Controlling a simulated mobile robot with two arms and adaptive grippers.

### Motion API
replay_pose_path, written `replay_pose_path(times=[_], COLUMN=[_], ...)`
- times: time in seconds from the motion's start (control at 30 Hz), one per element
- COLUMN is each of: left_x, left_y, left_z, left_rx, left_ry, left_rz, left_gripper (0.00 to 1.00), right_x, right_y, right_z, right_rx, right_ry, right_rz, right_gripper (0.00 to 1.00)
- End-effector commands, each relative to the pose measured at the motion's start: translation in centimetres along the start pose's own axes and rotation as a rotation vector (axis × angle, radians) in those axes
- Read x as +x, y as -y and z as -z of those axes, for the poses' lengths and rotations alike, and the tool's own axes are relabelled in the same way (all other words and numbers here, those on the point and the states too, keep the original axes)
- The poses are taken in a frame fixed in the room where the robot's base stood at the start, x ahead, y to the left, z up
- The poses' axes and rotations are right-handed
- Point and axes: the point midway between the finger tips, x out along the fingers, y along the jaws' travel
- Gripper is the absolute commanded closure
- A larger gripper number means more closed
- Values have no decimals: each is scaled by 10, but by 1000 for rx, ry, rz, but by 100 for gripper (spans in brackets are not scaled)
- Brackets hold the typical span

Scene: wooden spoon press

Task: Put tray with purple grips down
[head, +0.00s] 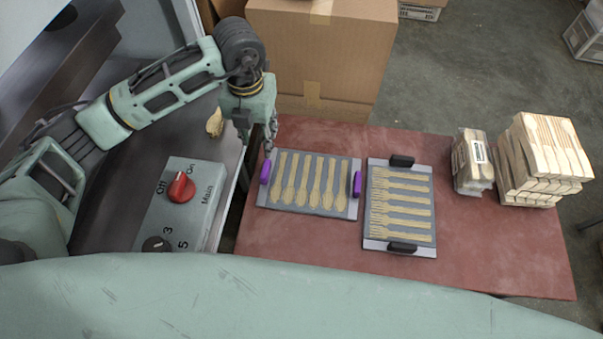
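The tray with purple grips (309,210) is over the left part of the red table and looks level. It carries a row of several wooden spoons. Its left purple grip (265,173) and right purple grip (357,184) both show. My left gripper (269,150) points down at the left purple grip, at or just above its far end. I cannot tell whether its fingers are closed on the grip, or whether the tray fully rests on the table. My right gripper is out of view.
A tray with black grips (397,244) holding wooden forks lies just right. A wrapped bundle (472,160) and stacked wooden pieces (541,160) stand farther right on the red table (480,250). Cardboard boxes (325,50) stand behind. A control box with a red knob (181,205) is at left.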

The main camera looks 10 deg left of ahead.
Motion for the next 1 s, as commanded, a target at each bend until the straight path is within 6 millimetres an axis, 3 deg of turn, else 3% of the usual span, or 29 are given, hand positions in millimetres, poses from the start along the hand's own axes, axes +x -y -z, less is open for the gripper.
replay_pose_path(times=[0.03, 0.5, 0.67, 1.0], left_x=[10, 59, 65, 101], left_y=[1, 1, 1, 5], left_z=[0, 0, 0, 5], left_rx=[2, 1, 1, 2], left_ry=[0, 0, -1, -4], left_rz=[1, 2, 2, 2], left_gripper=[64, 64, 64, 64], right_x=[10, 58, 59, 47], right_y=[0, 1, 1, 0], right_z=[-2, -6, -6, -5], right_rx=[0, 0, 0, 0], right_ry=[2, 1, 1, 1], right_rz=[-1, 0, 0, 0], right_gripper=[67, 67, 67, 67])
